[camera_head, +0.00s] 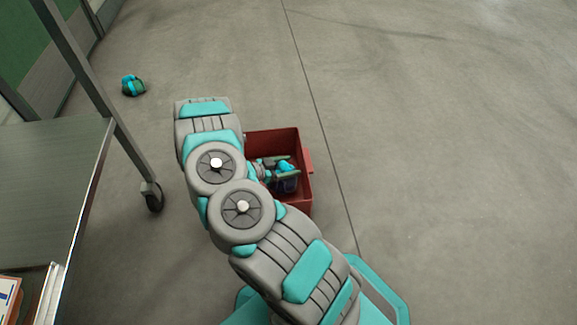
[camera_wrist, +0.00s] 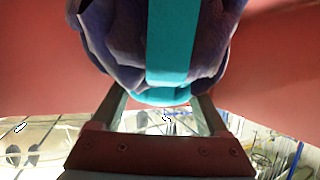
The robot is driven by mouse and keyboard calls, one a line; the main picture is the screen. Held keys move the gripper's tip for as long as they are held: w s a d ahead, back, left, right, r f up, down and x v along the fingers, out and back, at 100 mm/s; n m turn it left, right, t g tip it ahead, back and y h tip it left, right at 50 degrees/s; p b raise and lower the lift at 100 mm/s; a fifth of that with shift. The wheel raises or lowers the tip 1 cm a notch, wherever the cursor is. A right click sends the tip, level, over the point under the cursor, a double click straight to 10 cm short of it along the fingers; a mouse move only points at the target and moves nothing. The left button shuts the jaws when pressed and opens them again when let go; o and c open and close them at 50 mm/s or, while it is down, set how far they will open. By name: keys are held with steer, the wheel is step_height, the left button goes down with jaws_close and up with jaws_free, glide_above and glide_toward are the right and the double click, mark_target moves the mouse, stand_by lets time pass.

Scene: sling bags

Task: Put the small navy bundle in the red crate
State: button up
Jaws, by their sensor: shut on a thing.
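The red crate (camera_head: 304,158) stands on the floor, partly hidden behind my arm; its red walls (camera_wrist: 35,60) fill the sides of the wrist view. My gripper (camera_head: 281,172) is inside the crate's outline in the head view. It is shut on the small navy bundle (camera_head: 287,186). In the wrist view, the navy bundle (camera_wrist: 110,35) with its teal band sits between the fingers of my gripper (camera_wrist: 160,98). I cannot tell whether the bundle touches the crate's bottom.
A dark green bundle with teal (camera_head: 133,86) lies on the floor at the upper left. A metal cart (camera_head: 60,165) with a caster stands at the left, books on it at the lower left. The floor to the right is clear.

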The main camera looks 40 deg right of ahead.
steer(key=shift+f+b, duration=0.35)
steer(key=shift+f, duration=0.05)
steer(key=shift+f, duration=0.2)
steer(key=o, duration=1.5)
steer(key=shift+r, duration=0.1)
steer(key=shift+r, duration=0.2)
steer(key=shift+r+p, duration=0.55)
steer(key=shift+r, duration=0.05)
steer(key=v, duration=0.7)
steer(key=shift+a+f, duration=0.15)
steer(key=shift+a, duration=0.1)
